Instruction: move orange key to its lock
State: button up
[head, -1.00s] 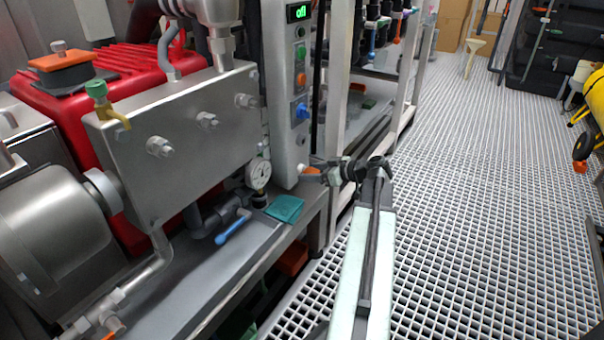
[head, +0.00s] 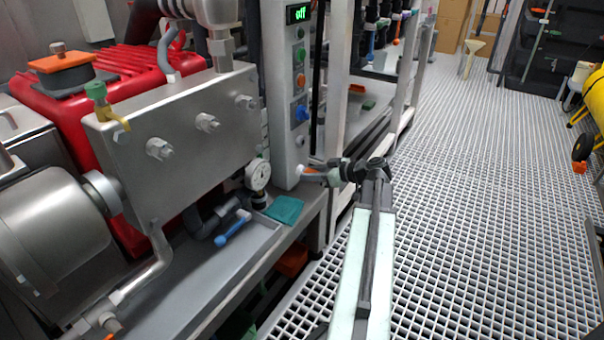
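A small orange piece (head: 311,170), which looks like the orange key, shows at the foot of the grey control column. A small pale part lies just left of it against the column; I cannot tell whether it is the lock. My gripper (head: 314,174), dark and at the end of my arm, points left at the column. Its fingers are right at the orange piece and hide part of it. The view is too small to tell whether they are closed on it or only beside it.
The control column (head: 283,95) carries a lit display, several buttons and a blue knob. A pressure gauge (head: 257,174), a teal cloth (head: 284,210) and a blue-handled valve (head: 232,228) are left of my gripper. White frame posts (head: 338,90) stand behind. The grating floor at right is open.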

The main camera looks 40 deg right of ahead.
grip_shut()
jog(key=shift+s, duration=0.1)
jog(key=shift+s+d, duration=0.25)
jog(key=shift+s, duration=0.7)
jog(key=shift+s+d, duration=0.2)
jog(key=shift+s, duration=0.75)
jog(key=shift+s+d, duration=0.25)
jog(key=shift+s, duration=0.7)
notch_tip(320, 180, up, 17)
jog(key=p, duration=1.7)
jog(key=shift+w, duration=0.1)
